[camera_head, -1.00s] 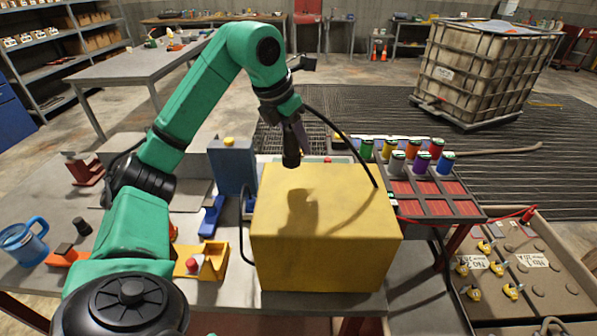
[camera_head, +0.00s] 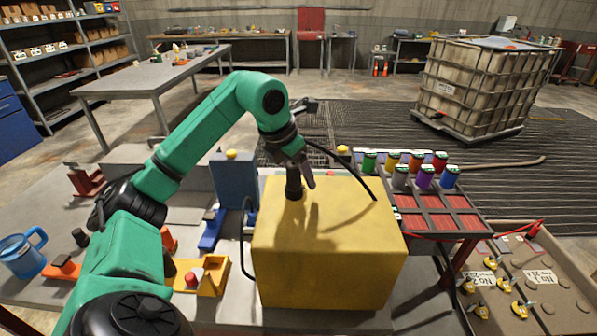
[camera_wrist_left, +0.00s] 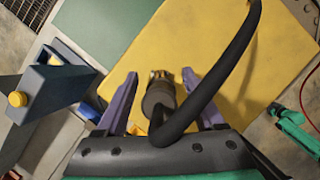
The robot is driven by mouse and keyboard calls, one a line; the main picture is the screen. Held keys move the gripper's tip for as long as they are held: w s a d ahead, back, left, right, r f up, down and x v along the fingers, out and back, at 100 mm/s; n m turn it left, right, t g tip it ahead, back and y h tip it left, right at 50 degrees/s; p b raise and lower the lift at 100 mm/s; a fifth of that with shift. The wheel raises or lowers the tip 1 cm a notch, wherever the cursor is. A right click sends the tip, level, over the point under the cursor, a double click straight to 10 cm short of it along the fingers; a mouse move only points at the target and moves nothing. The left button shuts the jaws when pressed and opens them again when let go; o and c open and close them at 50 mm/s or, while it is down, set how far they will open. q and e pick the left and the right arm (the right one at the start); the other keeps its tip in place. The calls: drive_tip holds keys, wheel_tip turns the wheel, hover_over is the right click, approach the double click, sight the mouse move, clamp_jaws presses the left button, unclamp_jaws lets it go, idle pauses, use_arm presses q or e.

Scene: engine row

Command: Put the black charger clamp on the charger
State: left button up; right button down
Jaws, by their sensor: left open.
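The black charger clamp (camera_head: 294,184) stands upright at the top of the large yellow box (camera_head: 330,255), which I take as the charger. In the left wrist view the clamp (camera_wrist_left: 158,98) points its brass tip at the box (camera_wrist_left: 185,35). A black cable (camera_wrist_left: 225,70) loops from its near end. My left gripper (camera_head: 304,178) is above the box. In the wrist view its purple fingers (camera_wrist_left: 158,100) are open, one on each side of the clamp with gaps. I cannot tell for sure whether the tip touches the box. My right gripper is out of view.
A blue box with a yellow cap (camera_head: 234,182) stands just left of the yellow box. A rack of coloured cans (camera_head: 435,222) is to the right. A tan panel with yellow knobs (camera_head: 548,285) is lower right. A blue mug (camera_head: 20,257) is far left.

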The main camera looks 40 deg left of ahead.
use_arm(q)
drive_tip(key=p+v, duration=0.1)
drive_tip(key=v, duration=1.1)
drive_tip(key=shift+p, duration=0.3)
